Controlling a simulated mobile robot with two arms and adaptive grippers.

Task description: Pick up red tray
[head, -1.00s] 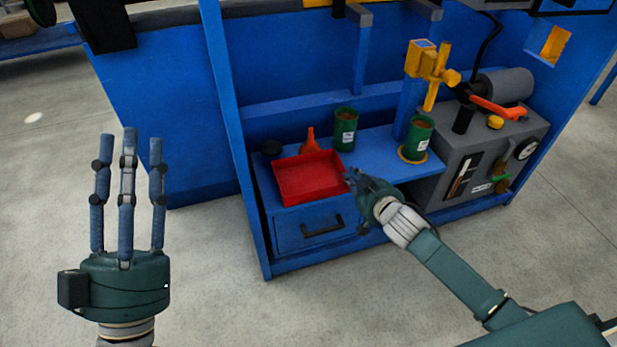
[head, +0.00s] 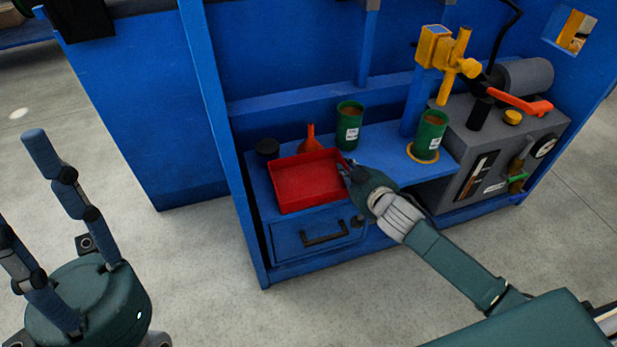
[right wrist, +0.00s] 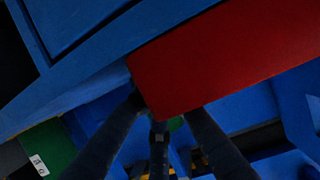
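The red tray (head: 308,182) is a shallow open box lying empty on the left end of the blue shelf, above a drawer. My right gripper (head: 352,195) is at the tray's right side, with fingers spread near its rim and one lower down in front. In the right wrist view the red tray (right wrist: 225,60) fills the upper right, and the spread fingers (right wrist: 162,115) reach up to its near edge; contact cannot be made out. My left gripper (head: 45,200) is open and empty at the lower left, far from the tray, partly cut off by the picture edge.
Green cans (head: 349,127) (head: 429,137) stand behind and to the right. A grey machine (head: 490,140) with an orange lever is farther right. A blue post (head: 215,130) rises left of the shelf.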

